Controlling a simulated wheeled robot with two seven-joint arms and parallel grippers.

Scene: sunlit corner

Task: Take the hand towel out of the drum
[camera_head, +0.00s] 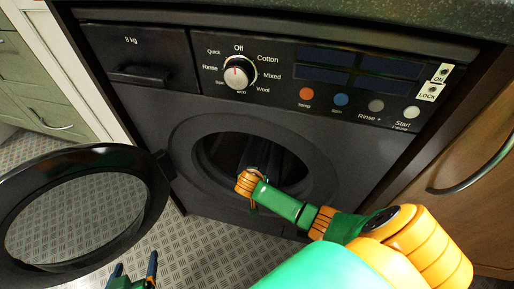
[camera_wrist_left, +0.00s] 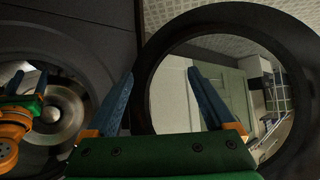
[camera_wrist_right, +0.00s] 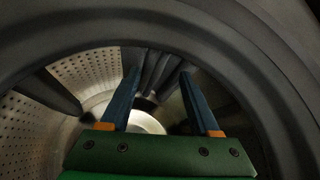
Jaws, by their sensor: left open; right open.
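The drum (camera_head: 225,150) of a dark washing machine is open at the front. In the right wrist view, its perforated metal wall (camera_wrist_right: 95,72) and a bright back show. Dark ridged shapes lie around my right gripper (camera_wrist_right: 160,73); I cannot tell whether they are drum ribs or a hand towel, and I make out no towel for certain.
The round door stands swung out to the left of the opening, near my left gripper. The control panel (camera_head: 330,75) is above the drum. A wooden cabinet with a curved handle (camera_head: 475,170) is at the right, green drawers (camera_head: 35,90) at the left. The floor in front is clear.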

